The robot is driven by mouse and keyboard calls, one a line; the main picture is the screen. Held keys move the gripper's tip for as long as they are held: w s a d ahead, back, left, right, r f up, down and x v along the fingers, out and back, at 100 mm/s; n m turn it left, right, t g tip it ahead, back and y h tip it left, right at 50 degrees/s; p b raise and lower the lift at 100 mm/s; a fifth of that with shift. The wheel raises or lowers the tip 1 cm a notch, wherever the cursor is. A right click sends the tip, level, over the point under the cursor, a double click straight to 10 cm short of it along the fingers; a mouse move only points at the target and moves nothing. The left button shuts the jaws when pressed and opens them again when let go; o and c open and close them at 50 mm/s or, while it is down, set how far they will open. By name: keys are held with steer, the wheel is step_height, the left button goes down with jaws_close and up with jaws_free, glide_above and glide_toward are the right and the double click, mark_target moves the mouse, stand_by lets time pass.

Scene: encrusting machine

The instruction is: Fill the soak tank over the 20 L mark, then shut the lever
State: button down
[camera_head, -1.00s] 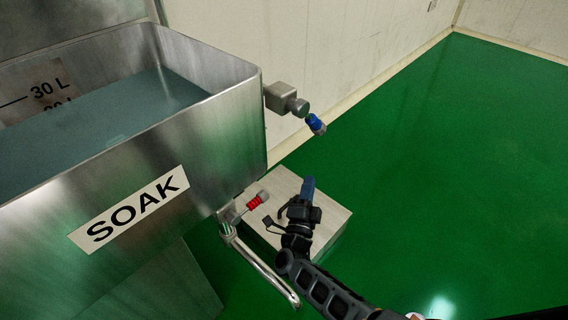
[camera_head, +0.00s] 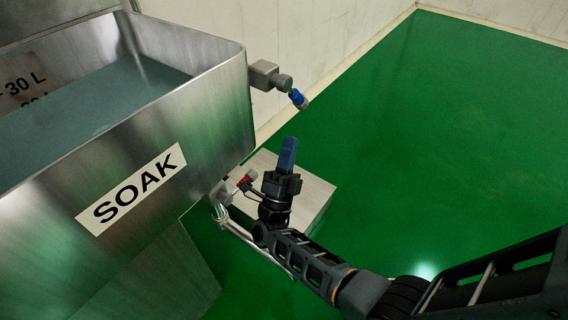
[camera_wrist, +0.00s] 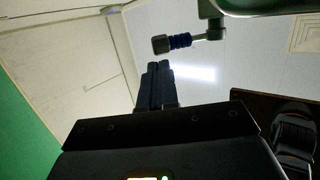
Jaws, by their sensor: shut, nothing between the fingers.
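The steel soak tank (camera_head: 215,100) with a SOAK label stands at the left in the head view. Grey-blue water (camera_head: 110,95) lies inside, its surface at the lower mark, which is partly covered; the 30 L mark is above the water. A blue-handled lever (camera_head: 298,98) sticks out from a valve at the tank's upper right corner; it also shows in the wrist view (camera_wrist: 180,41). A red-handled lever (camera_head: 245,182) sits low on the tank, partly behind my arm. My gripper (camera_head: 288,145) is shut and empty, pointing up, below the blue lever and apart from it.
A metal pipe (camera_head: 250,238) runs from the red lever's valve down to the right. A pale box-like block (camera_head: 315,195) stands on the green floor (camera_head: 430,150) behind my gripper. The floor to the right is clear up to the wall.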

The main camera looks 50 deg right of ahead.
steer(key=x, duration=0.6)
steer(key=shift+p, duration=0.3)
steer(key=shift+d+b, duration=0.15)
steer(key=shift+b, duration=0.15)
